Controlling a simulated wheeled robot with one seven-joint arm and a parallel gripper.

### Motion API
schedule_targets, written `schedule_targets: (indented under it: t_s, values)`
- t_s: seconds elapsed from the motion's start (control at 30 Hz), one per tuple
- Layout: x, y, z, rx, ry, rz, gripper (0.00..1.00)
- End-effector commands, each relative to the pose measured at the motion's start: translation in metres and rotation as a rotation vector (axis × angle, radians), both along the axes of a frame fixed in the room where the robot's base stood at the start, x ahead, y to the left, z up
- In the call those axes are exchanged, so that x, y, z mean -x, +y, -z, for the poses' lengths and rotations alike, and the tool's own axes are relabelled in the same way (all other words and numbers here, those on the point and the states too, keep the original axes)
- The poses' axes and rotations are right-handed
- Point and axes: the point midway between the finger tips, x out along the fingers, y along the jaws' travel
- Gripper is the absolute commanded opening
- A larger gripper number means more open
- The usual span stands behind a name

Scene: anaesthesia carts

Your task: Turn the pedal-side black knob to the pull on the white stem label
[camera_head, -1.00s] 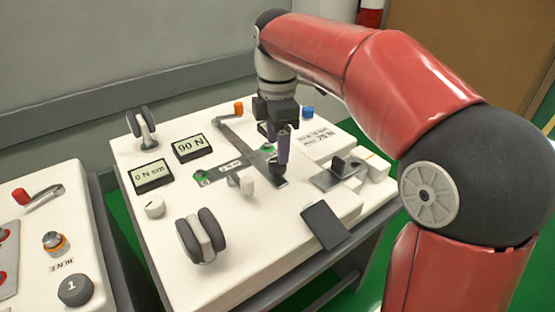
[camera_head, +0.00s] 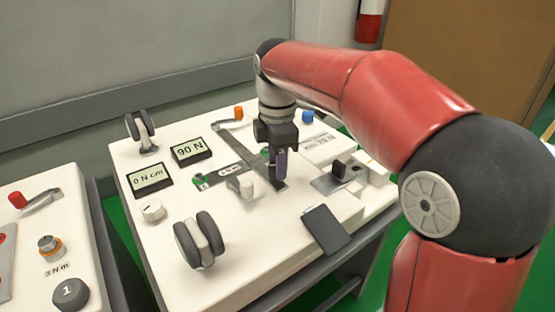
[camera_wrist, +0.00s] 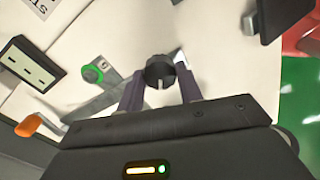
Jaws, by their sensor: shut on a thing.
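In the wrist view a round black knob (camera_wrist: 160,72) sits between the two fingers of my gripper (camera_wrist: 161,84). A light pointer line on it faces the gripper's body. My gripper is shut on this knob. In the head view my gripper (camera_head: 279,178) points down at the pedal-side end of a grey slotted plate (camera_head: 240,152), and its fingers hide the knob. A dark flat pedal (camera_head: 325,228) lies near the panel's front right edge. A white label (camera_head: 320,142) behind the gripper reads about 75 N, its other words too small to read.
Another dark knob (camera_head: 339,168) stands on a plate to the right. A white knob (camera_head: 246,188) stands just left of my gripper. A grey double wheel (camera_head: 200,240), two displays (camera_head: 192,150) and an orange knob (camera_head: 238,112) are also on the panel.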

Motion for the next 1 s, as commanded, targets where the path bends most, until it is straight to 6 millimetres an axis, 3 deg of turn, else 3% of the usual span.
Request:
schedule_targets:
  t_s: [0.47,1.0]
  values:
    - [0.0002,0.0000,-0.0031,0.001,0.002,0.145,0.13]
    - [0.0005,0.0003,-0.0034,0.001,0.001,0.641,0.13]
